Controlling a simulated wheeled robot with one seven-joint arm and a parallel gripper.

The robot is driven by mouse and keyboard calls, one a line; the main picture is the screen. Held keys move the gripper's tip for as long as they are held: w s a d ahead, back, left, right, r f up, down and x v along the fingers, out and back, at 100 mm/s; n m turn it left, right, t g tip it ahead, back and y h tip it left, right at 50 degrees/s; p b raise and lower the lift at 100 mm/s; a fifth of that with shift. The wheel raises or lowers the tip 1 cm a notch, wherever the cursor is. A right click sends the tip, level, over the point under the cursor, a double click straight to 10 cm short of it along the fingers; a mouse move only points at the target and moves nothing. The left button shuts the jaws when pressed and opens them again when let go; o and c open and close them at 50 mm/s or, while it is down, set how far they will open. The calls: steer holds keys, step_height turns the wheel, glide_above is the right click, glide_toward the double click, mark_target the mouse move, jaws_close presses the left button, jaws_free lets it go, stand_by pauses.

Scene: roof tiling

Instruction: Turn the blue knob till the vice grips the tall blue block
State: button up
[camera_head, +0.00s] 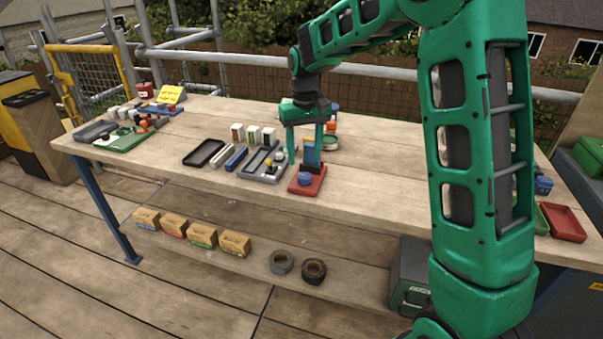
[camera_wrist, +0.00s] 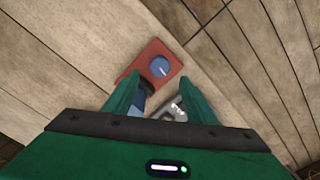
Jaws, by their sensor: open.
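The vice has a red base (camera_head: 308,186) and stands near the front edge of the table. The base also shows in the wrist view (camera_wrist: 133,74). The round blue knob (camera_head: 305,179) sits at the front of the base; in the wrist view the knob (camera_wrist: 160,67) carries a white line. The tall blue block (camera_head: 309,156) stands upright behind the knob. My gripper (camera_head: 305,146) is open above the vice, fingers pointing down. In the wrist view, my gripper's (camera_wrist: 160,97) left finger partly hides blue and dark parts of the vice area. Contact with the block cannot be told.
A grey tray with small parts (camera_head: 258,165) stands close left of the vice. A black tray (camera_head: 204,153), a blue bar (camera_head: 236,158) and several small blocks lie farther left. A red tray (camera_head: 563,222) is at the far right. Bare table lies right of the vice.

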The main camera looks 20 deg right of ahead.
mark_target(305, 175)
step_height(305, 175, down, 7)
steer(key=shift+r, duration=0.1)
steer(key=shift+c, duration=0.6)
steer(key=c, duration=0.9)
